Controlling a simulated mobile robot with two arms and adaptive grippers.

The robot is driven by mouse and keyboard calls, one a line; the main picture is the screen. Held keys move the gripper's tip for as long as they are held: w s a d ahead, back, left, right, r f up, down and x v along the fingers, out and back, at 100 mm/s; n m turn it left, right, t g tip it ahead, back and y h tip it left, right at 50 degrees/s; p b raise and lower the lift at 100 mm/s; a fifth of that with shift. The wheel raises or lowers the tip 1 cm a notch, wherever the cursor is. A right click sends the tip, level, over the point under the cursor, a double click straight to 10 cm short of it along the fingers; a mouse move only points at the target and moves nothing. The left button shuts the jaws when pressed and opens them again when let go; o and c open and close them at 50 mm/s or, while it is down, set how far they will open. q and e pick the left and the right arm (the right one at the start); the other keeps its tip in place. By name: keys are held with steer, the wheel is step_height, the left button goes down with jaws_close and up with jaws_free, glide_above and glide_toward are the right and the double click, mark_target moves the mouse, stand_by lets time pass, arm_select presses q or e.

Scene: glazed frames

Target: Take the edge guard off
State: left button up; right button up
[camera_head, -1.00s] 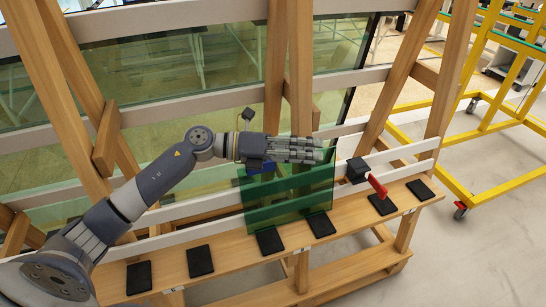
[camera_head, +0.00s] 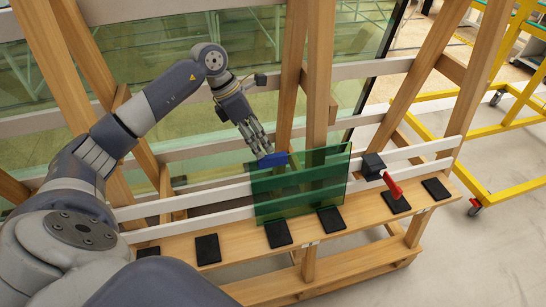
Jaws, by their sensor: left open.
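A green glass pane (camera_head: 310,190) stands upright on the wooden rack's lower ledge. A small blue piece, which looks like the edge guard (camera_head: 273,160), sits at the pane's upper left corner. My left gripper (camera_head: 262,149) is open and points down, with its fingertips just above the blue piece. I cannot tell whether the fingertips touch it. My right gripper is not in view.
A black block with a red handle (camera_head: 393,184) is to the right of the pane. Black pads (camera_head: 278,234) line the wooden ledge (camera_head: 245,254). Large glass sheets lean behind. A yellow cart (camera_head: 505,110) stands at right, with clear floor in front.

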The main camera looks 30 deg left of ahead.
mark_target(270, 156)
arm_select(q)
steer(key=p+x, duration=0.1)
steer(key=x, duration=0.1)
steer(key=d+p+x, duration=0.1)
steer(key=x, duration=0.2)
steer(key=shift+s+r, duration=0.1)
steer(key=shift+r, duration=0.1)
steer(key=shift+f, duration=0.25)
steer(key=c, duration=1)
